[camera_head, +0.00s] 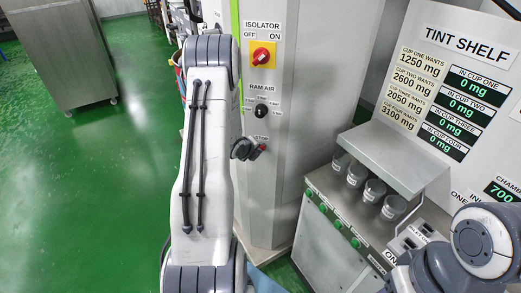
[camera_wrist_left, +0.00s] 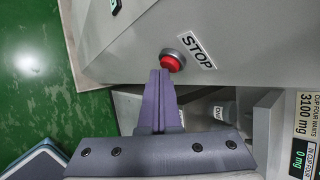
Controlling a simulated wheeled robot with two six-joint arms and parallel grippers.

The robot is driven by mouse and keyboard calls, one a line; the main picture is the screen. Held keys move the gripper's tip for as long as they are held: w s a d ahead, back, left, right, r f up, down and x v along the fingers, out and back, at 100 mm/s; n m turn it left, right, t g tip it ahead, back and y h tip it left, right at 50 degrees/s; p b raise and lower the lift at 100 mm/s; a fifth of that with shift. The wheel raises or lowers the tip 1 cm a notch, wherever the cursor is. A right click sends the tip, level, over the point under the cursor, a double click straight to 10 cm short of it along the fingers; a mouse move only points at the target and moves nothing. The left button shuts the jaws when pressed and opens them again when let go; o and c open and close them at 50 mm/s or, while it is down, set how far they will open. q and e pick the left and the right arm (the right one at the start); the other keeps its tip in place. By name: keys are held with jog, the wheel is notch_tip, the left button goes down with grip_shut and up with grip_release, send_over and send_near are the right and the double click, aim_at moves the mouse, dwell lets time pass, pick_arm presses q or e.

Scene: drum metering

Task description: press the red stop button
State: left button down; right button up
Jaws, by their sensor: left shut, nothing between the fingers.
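The red stop button (camera_wrist_left: 172,61) is a round red cap in a grey collar on the grey cabinet face, beside a STOP label (camera_wrist_left: 198,52) in the left wrist view. In the head view a small part of the red button (camera_head: 262,148) shows under its partly covered label. My left gripper (camera_wrist_left: 158,73) is shut and empty, its fingertips right by the button's edge. I cannot tell whether they touch it. In the head view the left gripper (camera_head: 245,150) is small and dark, partly behind my arm. My right gripper does not show.
Above the button are a ram air knob (camera_head: 262,111) and a red isolator switch (camera_head: 261,57) on a yellow plate. To the right, a bench holds several glass cups (camera_head: 357,174) under a grey hood (camera_head: 395,155), with the tint shelf board (camera_head: 450,90) behind.

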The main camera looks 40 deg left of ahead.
pick_arm(q)
jog(key=shift+s+d+b, duration=0.2)
jog(key=shift+s+b, duration=0.1)
jog(key=shift+s, duration=0.25)
jog(key=s, duration=0.1)
jog(key=s+d+b, duration=0.1)
jog(key=s, duration=0.1)
jog(key=s+d+b, duration=0.1)
jog(key=shift+s, duration=0.3)
dwell(0.8)
